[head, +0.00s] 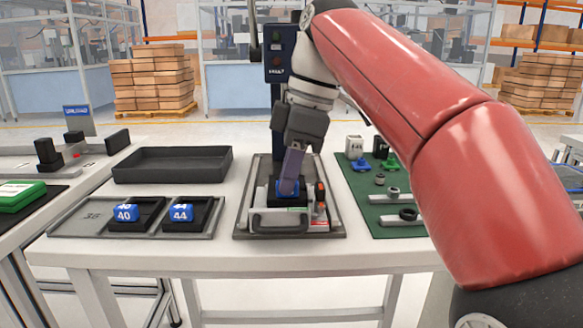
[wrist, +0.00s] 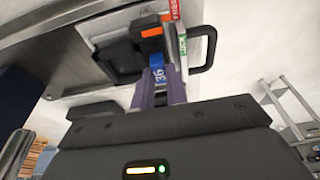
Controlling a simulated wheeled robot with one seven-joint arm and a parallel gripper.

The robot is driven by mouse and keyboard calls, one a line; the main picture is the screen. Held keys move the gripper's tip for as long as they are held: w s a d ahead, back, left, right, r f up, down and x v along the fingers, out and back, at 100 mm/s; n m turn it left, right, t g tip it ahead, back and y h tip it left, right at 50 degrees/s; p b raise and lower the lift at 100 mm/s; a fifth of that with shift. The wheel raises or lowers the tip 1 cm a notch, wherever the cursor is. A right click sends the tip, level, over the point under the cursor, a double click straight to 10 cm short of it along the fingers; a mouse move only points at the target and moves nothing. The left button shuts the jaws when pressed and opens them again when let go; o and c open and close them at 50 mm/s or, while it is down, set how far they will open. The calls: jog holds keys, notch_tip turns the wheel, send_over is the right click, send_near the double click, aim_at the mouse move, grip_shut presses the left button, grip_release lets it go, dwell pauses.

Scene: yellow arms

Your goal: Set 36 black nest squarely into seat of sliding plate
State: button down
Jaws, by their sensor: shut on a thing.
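The 36 nest is a black base (head: 275,199) with a blue block on top. It is at the sliding plate (head: 275,221) in the middle of the table, and the plate's seat is mostly hidden beneath it. My gripper (head: 288,188) points down from above, its purple fingers shut on the blue block (wrist: 157,75), which reads 36 in the wrist view. The gripper (wrist: 163,88) has one finger on each side of the block there. A black part (wrist: 120,62) shows beside the fingers. I cannot tell whether the nest is fully seated or square.
A grey tray (head: 78,217) at left has an empty place marked 36 and blue blocks 40 (head: 126,213) and 44 (head: 182,212) in black nests. An empty dark bin (head: 172,165) stands behind. A green mat (head: 370,205) holds small parts.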

jog(key=shift+f, duration=0.25)
dwell(0.3)
jog(key=c, duration=1.3)
grip_release()
jog(key=shift+c, duration=0.2)
